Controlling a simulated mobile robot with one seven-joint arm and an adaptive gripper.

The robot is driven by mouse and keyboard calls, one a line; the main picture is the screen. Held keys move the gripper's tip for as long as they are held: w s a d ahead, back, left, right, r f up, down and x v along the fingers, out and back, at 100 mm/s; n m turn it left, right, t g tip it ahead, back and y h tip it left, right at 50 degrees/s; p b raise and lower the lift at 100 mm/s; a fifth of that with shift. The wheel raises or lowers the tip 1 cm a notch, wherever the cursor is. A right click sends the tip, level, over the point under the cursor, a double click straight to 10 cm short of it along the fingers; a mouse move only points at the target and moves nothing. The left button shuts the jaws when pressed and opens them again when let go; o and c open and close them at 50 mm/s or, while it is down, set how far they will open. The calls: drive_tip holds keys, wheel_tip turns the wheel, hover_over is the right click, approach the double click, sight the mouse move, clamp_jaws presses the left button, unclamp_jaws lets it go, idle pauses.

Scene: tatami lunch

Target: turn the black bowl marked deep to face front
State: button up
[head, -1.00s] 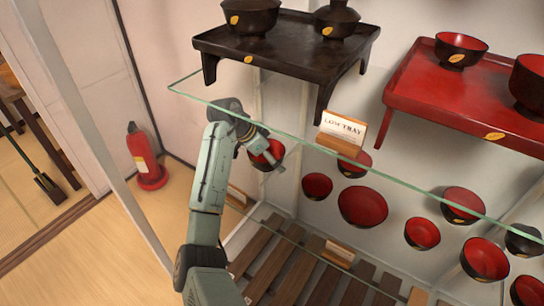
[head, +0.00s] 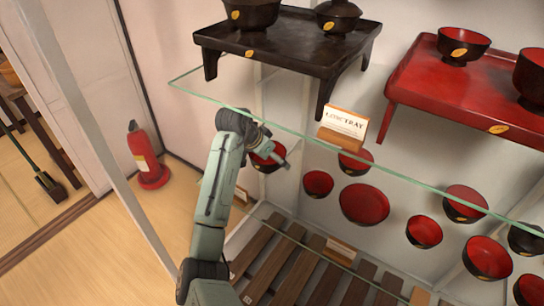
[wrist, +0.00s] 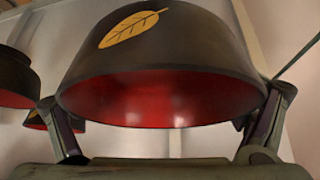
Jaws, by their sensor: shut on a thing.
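A bowl, black outside and red inside, with a gold leaf on its side, fills the wrist view (wrist: 165,50). Its open rim faces down in that picture and the leaf shows at the upper left. My gripper (wrist: 165,105) has one finger on each side of the bowl near its rim and is shut on it. In the head view, my gripper (head: 279,157) is at the leftmost bowl (head: 262,160), below the glass shelf, and partly covers it. No word "deep" is readable on the bowl.
Several red-lined bowls stand to the right, the nearest a small one (head: 318,184). The glass shelf edge (head: 300,139) runs above my gripper, bearing a black tray table (head: 290,58), a red tray table (head: 440,100) and a "LOW TRAY" card (head: 344,124). Wooden slats (head: 270,250) lie below.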

drive_tip(key=shift+f, duration=0.15)
drive_tip(key=o, duration=1)
drive_tip(key=shift+r+p, duration=2.05)
drive_tip(key=shift+r, duration=0.45)
